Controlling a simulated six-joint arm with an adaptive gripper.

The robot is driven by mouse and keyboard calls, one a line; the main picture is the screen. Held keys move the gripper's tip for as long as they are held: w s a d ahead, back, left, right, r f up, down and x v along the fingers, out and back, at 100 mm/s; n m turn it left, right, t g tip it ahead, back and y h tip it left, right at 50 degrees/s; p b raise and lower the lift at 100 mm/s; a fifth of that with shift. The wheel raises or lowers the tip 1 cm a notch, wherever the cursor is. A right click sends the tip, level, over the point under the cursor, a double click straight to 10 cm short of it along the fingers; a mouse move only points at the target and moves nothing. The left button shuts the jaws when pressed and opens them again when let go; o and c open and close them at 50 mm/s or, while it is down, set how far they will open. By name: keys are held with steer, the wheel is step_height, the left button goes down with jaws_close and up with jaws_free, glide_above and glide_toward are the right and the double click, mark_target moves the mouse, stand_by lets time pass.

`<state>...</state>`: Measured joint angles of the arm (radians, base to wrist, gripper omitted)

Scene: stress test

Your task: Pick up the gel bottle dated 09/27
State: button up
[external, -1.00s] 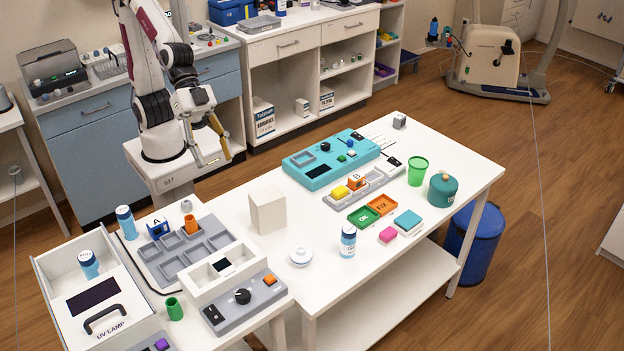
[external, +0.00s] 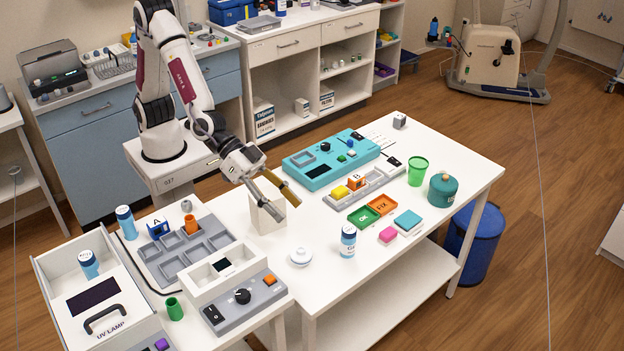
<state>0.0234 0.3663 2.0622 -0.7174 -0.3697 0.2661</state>
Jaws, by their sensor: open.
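One bottle (external: 348,241) stands upright near the front edge of the white table. A second bottle (external: 126,223) stands at the left, beside the blue block marked A. A third bottle (external: 89,264) stands inside the white UV lamp box at the far left. My gripper (external: 283,210) is open and empty. It is over the white table, at the top of the cream block, apart from the bottles.
The cream block (external: 267,214) is right under my gripper. A white round lid (external: 300,256) lies between it and the table bottle. A grey compartment tray (external: 165,269) is at left.

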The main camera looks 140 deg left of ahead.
steer(key=w+a+f+n+y, duration=0.2)
steer(key=w+a+f+y, duration=0.1)
steer(key=a+f, duration=0.3)
steer(key=n+g+y, duration=0.1)
steer(key=g+y, duration=0.1)
steer(key=y, duration=0.1)
glide_toward(349, 239)
steer(key=a+f, duration=0.1)
steer(key=f, duration=0.2)
steer(key=shift+w+a, duration=0.2)
steer(key=shift+a, duration=0.2)
steer(key=shift+s+a+f+y, duration=0.1)
steer(key=shift+a+f+y, duration=0.15)
steer(key=shift+y, duration=0.15)
steer(key=shift+x, duration=1.3)
steer(key=shift+a, duration=0.1)
steer(key=shift+x, duration=2.55)
steer(key=shift+c, duration=0.3)
steer(key=c, duration=1.2)
